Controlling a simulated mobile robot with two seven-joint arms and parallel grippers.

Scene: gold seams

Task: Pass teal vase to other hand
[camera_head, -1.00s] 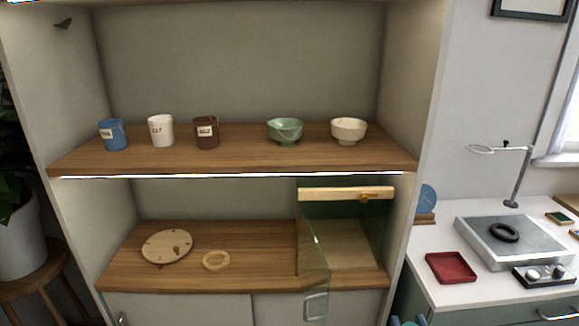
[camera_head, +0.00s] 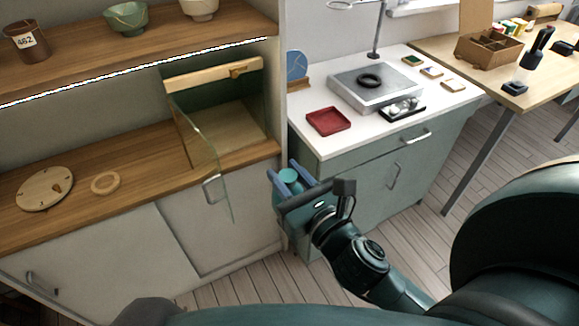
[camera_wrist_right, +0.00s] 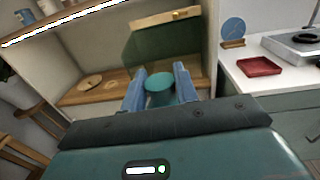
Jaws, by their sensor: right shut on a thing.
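The teal vase (camera_head: 289,175) is between the blue fingers of my right gripper (camera_head: 284,170), in front of the cabinet's right edge. Only its round teal top shows in the head view; the rest is hidden by the fingers. The right wrist view also shows the round teal top (camera_wrist_right: 160,82) between the two fingers. My right gripper (camera_wrist_right: 160,72) is shut on it. My left gripper is in neither view.
A cabinet with a wooden shelf (camera_head: 130,160) stands at left, its small glass door (camera_head: 205,165) swung open near my right gripper. A white counter with a red tray (camera_head: 328,121) and a metal scale (camera_head: 375,88) is behind. Open floor (camera_head: 430,245) lies right.

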